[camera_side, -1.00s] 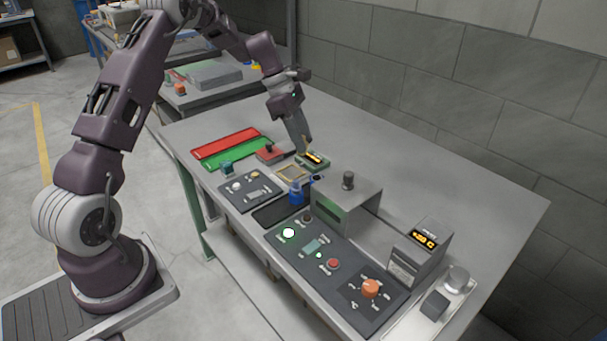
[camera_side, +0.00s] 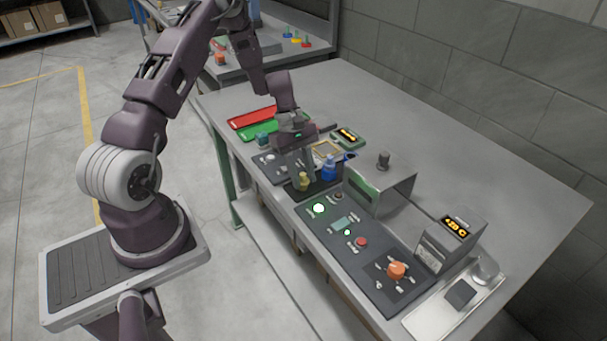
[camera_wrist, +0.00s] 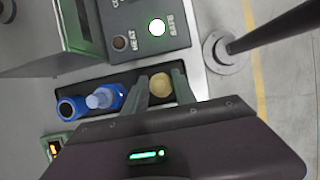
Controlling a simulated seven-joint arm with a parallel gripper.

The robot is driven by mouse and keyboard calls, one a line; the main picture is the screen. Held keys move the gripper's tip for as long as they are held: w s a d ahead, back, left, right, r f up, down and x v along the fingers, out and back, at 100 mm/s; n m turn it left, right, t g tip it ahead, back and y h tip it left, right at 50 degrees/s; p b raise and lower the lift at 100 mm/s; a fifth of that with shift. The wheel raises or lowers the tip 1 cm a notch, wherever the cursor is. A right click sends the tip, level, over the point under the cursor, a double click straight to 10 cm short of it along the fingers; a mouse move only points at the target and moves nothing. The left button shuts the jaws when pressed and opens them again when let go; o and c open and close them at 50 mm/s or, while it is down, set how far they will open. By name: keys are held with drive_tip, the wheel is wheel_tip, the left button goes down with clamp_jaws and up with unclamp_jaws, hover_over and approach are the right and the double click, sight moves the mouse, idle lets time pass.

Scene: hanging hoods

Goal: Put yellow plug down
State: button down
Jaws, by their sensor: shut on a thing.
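The yellow plug (camera_side: 303,182) is a small dull-yellow piece at the left part of the dark tray (camera_side: 318,193). In the wrist view the yellow plug (camera_wrist: 160,88) shows as a round top between the two fingers. My gripper (camera_side: 301,173) points down and is shut on the yellow plug. The wrist view also shows my gripper (camera_wrist: 161,79) over the dark tray (camera_wrist: 128,74). I cannot tell whether the plug's underside touches the tray.
A grey hood (camera_side: 378,185) stands farther right. A control panel (camera_side: 330,212) lies in front. Red (camera_side: 252,117) and green (camera_side: 262,131) trays lie at the back left.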

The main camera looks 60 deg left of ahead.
drive_tip(key=c, duration=1)
unclamp_jaws()
